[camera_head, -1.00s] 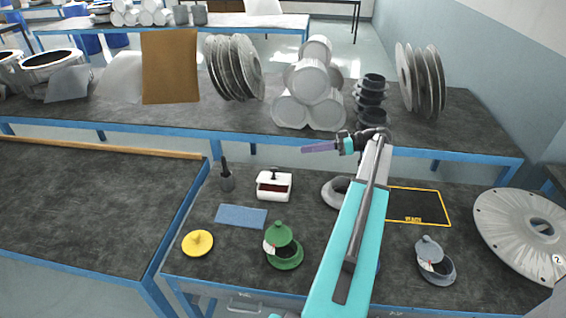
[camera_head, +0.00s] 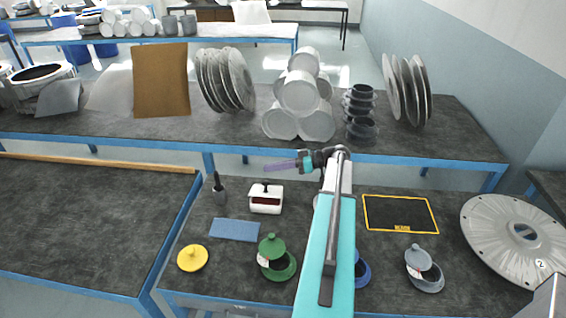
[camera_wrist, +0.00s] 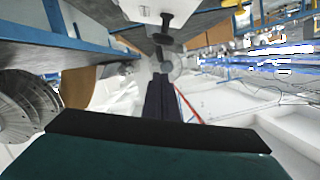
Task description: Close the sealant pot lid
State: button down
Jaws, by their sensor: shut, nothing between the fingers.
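A green pot (camera_head: 283,270) stands at the bench front with its green lid (camera_head: 271,246) tilted up on one side. A grey pot (camera_head: 428,281) to the right also has its lid (camera_head: 418,258) tilted up. A blue pot (camera_head: 362,272) is mostly hidden behind my arm. I cannot tell from any label which one is the sealant pot. My gripper (camera_head: 272,167) is shut and empty, pointing left above the back of the bench, well away from the pots. Its dark fingers also show in the wrist view (camera_wrist: 161,98).
A yellow knobbed disc (camera_head: 193,258), a blue mat (camera_head: 234,230), a white box (camera_head: 266,199) and a dark brush-like tool (camera_head: 219,190) lie to the left. A yellow-bordered black mat (camera_head: 400,213) and a large grey disc (camera_head: 510,238) are on the right.

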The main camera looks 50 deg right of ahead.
aim_at(274, 190)
jog(key=shift+s+a+f+p, duration=0.15)
jog(key=shift+s+f+p, duration=0.1)
jog(key=shift+f, duration=0.35)
jog(key=shift+s+a+f+p, duration=0.1)
jog(key=shift+a+f+p, duration=0.1)
jog(key=shift+f, duration=0.4)
jog(key=shift+s+a+f+p, duration=0.1)
jog(key=shift+s+f+p, duration=0.15)
jog(key=shift+f, duration=0.35)
